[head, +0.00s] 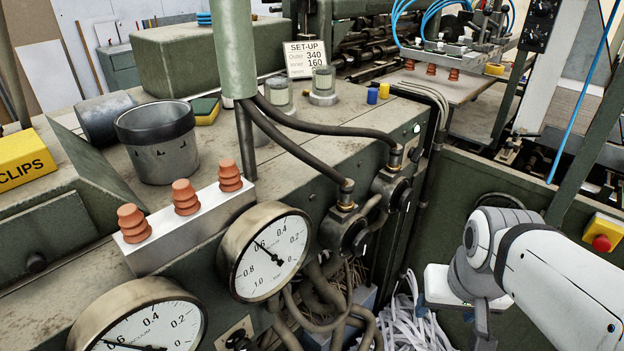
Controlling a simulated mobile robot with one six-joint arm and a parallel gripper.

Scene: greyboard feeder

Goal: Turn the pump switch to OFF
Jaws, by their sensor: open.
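A small black rotary switch (239,341) on a pale plate shows at the bottom edge, below the gauges. It may be the pump switch; it is partly cut off, and I cannot read its label or setting. My gripper (462,303) is at the lower right, in front of the green machine side, well to the right of that switch and apart from it. It is open with nothing seen in it; my arm and wrist hide part of it.
Two round gauges (268,252) and two black valves with hoses (345,232) stick out from the machine front. Orange suction cups (186,197) stand on a metal block above. White paper strips (415,325) hang below. A red stop button (601,243) is at right.

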